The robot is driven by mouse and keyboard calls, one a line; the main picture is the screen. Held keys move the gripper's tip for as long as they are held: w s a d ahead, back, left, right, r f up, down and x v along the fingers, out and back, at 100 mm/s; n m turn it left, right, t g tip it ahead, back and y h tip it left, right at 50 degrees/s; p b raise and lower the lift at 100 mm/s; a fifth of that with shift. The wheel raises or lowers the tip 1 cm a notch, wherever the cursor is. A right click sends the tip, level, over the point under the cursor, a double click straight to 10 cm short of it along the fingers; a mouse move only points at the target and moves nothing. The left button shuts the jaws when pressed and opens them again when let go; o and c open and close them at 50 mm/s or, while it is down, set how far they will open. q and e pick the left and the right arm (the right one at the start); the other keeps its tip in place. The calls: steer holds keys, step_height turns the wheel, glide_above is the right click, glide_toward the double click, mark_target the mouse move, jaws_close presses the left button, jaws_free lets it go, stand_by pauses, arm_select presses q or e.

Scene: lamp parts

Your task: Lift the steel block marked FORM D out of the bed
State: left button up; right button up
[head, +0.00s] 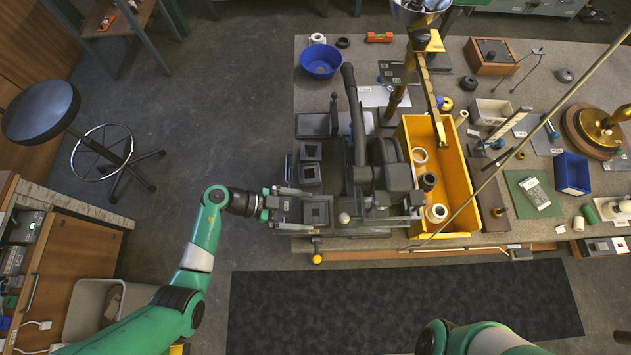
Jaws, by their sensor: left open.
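A dark grey press-like machine with a flat bed (350,230) stands at the left end of the workbench. Several dark square blocks with recessed tops sit along its left side: one at the back (310,151), one in the middle (309,174) and one at the front (316,212). Their markings are too small to read, so I cannot tell which is FORM D. My left gripper (297,208) reaches in from the left, open, with its fingers close beside the front block. I cannot tell whether they touch it. My right arm shows at the bottom edge; its gripper is out of view.
The machine's dark lever (353,110) rises behind the blocks. A yellow bin (458,190) with rings stands to its right. A blue bowl (321,61) is at the back left.

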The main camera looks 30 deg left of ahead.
mark_target(311, 215)
arm_select(q)
steer(key=x, duration=0.2)
steer(key=shift+d+f, duration=0.15)
steer(key=shift+d, duration=0.1)
steer(key=shift+w, duration=0.1)
jaws_close()
arm_select(e)
steer(key=shift+f, duration=0.5)
steer(key=shift+r, duration=0.1)
arm_select(q)
steer(key=shift+r, duration=0.45)
steer(key=r+p, duration=0.3)
steer(key=r, duration=0.1)
steer(key=shift+s+d, duration=0.2)
steer(key=shift+s, duration=0.15)
steer(key=s+d+r+p, duration=0.6)
steer(key=s+d+r, duration=0.2)
steer(key=s, duration=0.2)
arm_select(e)
step_height(311, 215, up, 10)
steer(key=shift+f, duration=0.2)
